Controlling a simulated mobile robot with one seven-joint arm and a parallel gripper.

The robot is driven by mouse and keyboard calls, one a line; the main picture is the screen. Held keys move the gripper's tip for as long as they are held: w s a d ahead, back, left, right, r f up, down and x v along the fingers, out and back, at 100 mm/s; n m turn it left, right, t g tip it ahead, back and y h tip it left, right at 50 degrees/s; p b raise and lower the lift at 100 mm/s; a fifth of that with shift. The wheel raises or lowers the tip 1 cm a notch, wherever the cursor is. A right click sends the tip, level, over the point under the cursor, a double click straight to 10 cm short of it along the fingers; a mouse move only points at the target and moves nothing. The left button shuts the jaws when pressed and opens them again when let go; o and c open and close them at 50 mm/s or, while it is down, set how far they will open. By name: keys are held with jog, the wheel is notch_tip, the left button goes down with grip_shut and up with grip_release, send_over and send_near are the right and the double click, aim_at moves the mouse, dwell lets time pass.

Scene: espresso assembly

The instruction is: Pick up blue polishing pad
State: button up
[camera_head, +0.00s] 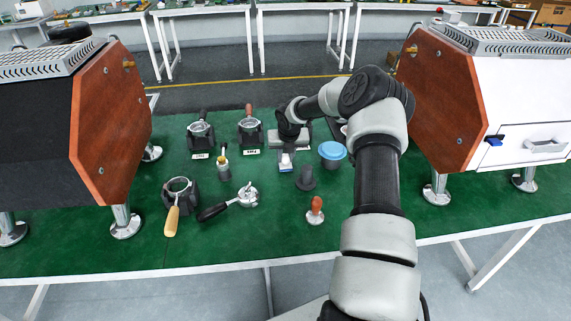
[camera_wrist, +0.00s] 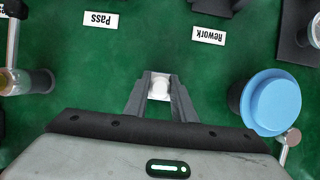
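The polishing pad (camera_head: 286,165) is a small piece with a white upper part and a blue lower edge. It is on or just above the green table, directly below my gripper (camera_head: 287,150) in the head view. In the wrist view, the pad's white top (camera_wrist: 160,87) sits between the two fingertips of my gripper (camera_wrist: 160,80), with a finger close on each side. Its blue part is hidden there. I cannot tell whether the fingers press on it or stand slightly apart.
A blue-lidded container (camera_head: 332,152) stands just right of the gripper, with a dark tamper-like piece (camera_head: 305,178) nearer. A brush holder (camera_head: 223,165) and portafilters (camera_head: 240,200) are left. Pass (camera_wrist: 101,19) and Rework (camera_wrist: 208,36) labels lie behind. Espresso machines (camera_head: 100,120) flank the table.

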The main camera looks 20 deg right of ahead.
jog(key=shift+c, duration=1.4)
notch_tip(320, 180, up, 10)
jog(key=shift+p, duration=1.25)
